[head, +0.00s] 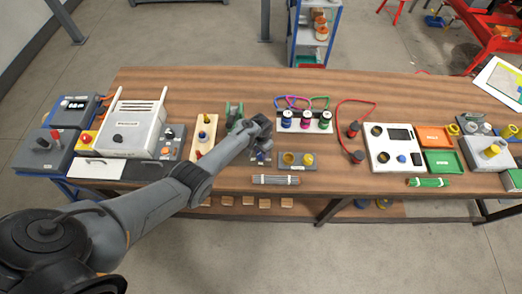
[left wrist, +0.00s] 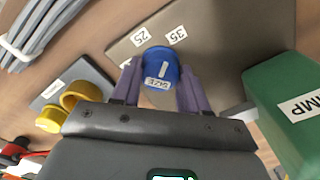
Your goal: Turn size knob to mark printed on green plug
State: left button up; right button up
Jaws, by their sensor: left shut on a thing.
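The size knob (left wrist: 160,68) is a round blue knob with a white line and a SIZE label, on a grey-brown plate (left wrist: 215,45). White tags 25 (left wrist: 140,36) and 35 (left wrist: 176,36) lie beyond it; another tag at its left is partly hidden. The white line points roughly to the top of the picture, between the tags or nearer 35; I cannot tell exactly. My left gripper (left wrist: 157,88) has its purple fingers on both sides of the knob, shut on it. In the head view my left gripper (head: 261,150) hides most of it. The green plug (head: 324,121) stands in a white rack; its mark is unreadable.
A green PUMP block (left wrist: 285,98) stands close to the right of my left gripper. A grey block with yellow parts (head: 297,160) and a grey rod bundle (head: 276,180) lie nearby. Blue (head: 287,119) and magenta (head: 305,120) plugs share the rack (head: 278,126).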

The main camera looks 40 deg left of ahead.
pick_arm(q)
jog(key=shift+m, duration=0.8)
jog(key=o, duration=1.1)
jog(key=shift+c, duration=0.2)
notch_tip(320, 180, up, 9)
jog(key=p, duration=0.3)
jog(key=shift+r+p, duration=0.4)
jog(key=shift+r, duration=0.5)
